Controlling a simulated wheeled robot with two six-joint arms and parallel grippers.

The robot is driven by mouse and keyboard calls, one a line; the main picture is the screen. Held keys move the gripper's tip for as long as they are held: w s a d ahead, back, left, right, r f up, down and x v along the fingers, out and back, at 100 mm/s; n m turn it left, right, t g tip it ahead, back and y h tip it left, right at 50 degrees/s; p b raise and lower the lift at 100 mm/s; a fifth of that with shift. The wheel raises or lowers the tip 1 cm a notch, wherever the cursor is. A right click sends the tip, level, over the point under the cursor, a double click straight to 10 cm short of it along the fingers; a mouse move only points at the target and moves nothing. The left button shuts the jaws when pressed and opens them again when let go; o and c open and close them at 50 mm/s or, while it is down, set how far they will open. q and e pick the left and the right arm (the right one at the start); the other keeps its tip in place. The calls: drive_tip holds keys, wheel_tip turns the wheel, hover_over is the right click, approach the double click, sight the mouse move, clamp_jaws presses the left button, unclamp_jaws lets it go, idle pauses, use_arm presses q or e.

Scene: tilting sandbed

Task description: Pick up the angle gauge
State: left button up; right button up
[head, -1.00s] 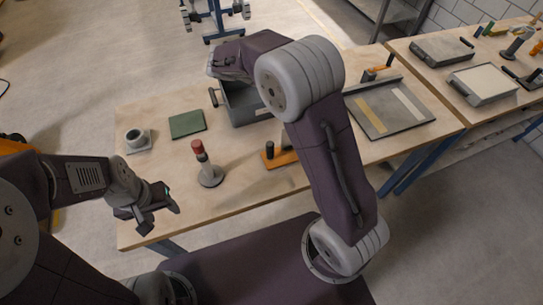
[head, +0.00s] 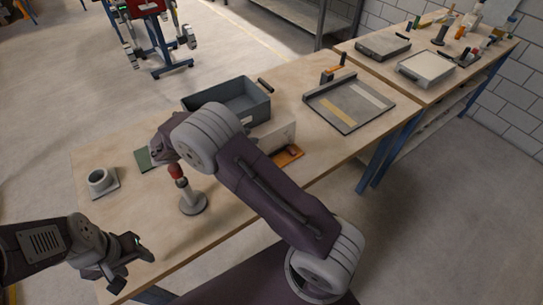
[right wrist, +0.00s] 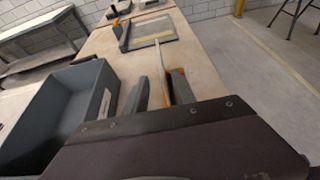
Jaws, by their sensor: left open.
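What looks like the angle gauge, a pale upright plate (head: 278,137) over an orange base (head: 288,156), stands on the table right of the grey bin, partly hidden by my right arm. In the right wrist view the plate (right wrist: 163,68) shows nearly edge-on. My right gripper (right wrist: 160,92) has its dark fingers apart, one on each side of the plate; contact is not visible. In the head view its fingers are hidden behind my arm. My left gripper (head: 128,268) is open and empty near the table's front left edge.
A grey bin (head: 262,104) lies just behind the gauge. A red-topped post (head: 193,203), a grey cup (head: 102,181) and a green pad (head: 144,159) are on the left. A shallow framed tray (head: 345,120) lies to the right. The front right of the table is clear.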

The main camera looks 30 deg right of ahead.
sight(264, 136)
drive_tip(key=x, duration=0.8)
drive_tip(key=shift+a+f, duration=0.1)
drive_tip(key=shift+f, duration=0.1)
drive_tip(key=shift+s+a, duration=0.1)
clamp_jaws()
idle(1.0)
